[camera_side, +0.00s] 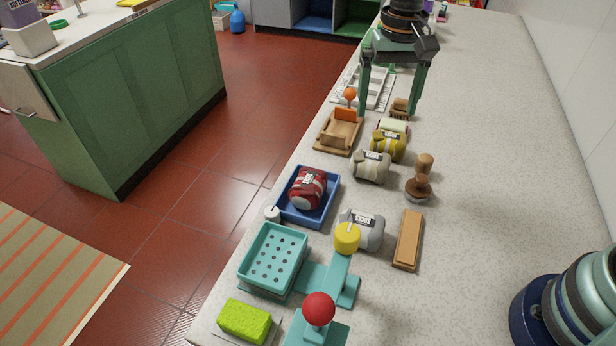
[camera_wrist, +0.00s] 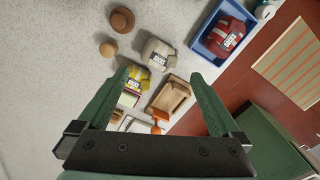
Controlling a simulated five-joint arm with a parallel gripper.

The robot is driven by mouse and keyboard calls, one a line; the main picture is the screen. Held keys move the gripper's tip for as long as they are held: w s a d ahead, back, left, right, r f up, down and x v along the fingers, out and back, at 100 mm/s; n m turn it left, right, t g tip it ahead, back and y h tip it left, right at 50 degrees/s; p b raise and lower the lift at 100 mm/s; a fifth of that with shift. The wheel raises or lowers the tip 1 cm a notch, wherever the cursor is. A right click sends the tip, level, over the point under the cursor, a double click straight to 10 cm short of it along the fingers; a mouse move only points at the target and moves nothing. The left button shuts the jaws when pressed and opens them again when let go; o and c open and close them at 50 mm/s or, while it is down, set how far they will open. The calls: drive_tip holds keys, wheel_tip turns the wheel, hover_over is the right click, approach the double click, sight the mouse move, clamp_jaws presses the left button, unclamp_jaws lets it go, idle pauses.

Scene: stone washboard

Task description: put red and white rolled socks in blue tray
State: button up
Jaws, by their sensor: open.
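The red and white rolled socks (camera_side: 307,188) lie inside the blue tray (camera_side: 334,194) in the side view. In the wrist view the socks (camera_wrist: 228,34) and the blue tray (camera_wrist: 203,48) show at the upper right. My gripper (camera_side: 392,112) is open and empty at the far end of the counter, well away from the tray. In the wrist view its two green fingers (camera_wrist: 162,84) stand wide apart, with nothing held between them.
Yellow (camera_side: 388,146), beige (camera_side: 371,167) and grey (camera_side: 366,230) rolled socks lie on the counter. A wooden tray (camera_side: 339,132), a brush (camera_side: 420,178), a wooden block (camera_side: 408,240) and a teal perforated dish (camera_side: 272,255) stand around. The counter's right side is mostly clear.

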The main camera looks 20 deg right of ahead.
drive_tip(key=s+d+r+n, duration=0.3)
drive_tip(key=s+d+r, duration=0.1)
drive_tip(key=d, duration=0.5)
drive_tip(key=s+d+r+n+t, duration=0.1)
drive_tip(key=s+r+t, duration=0.2)
drive_tip(key=s, duration=0.6)
drive_tip(key=shift+s+d+t, duration=0.2)
drive_tip(key=shift+s+t, duration=0.1)
drive_tip(key=shift+t, duration=1)
